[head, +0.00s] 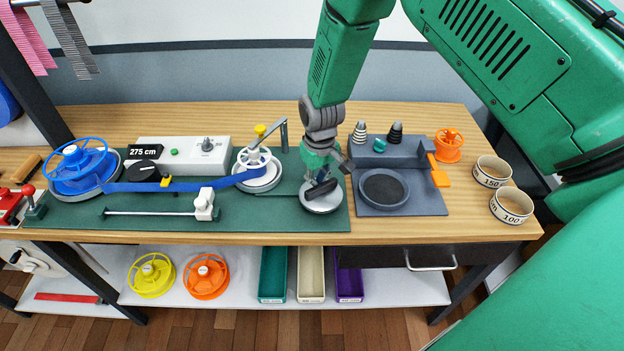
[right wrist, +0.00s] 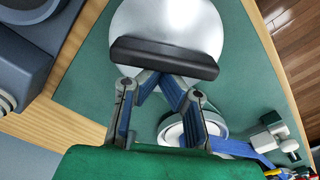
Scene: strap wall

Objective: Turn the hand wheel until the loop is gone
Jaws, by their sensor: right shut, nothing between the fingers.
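A round silver disc (head: 323,206), which looks like the hand wheel, sits at the right end of the green mat. It also shows as a large bright disc in the right wrist view (right wrist: 165,25). My right gripper (head: 320,188) is shut and empty, pointing down right over the disc and hiding part of it. A blue strap (head: 205,184) runs from the blue reel (head: 78,168) to the white reel (head: 262,180). No clear loop can be made out. My left gripper is not in view.
A grey control box (head: 190,153) reading 275 cm stands behind the strap. Right of the disc are a dark grey station (head: 415,200) with an orange lever (head: 438,173) and two tape rolls (head: 512,205).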

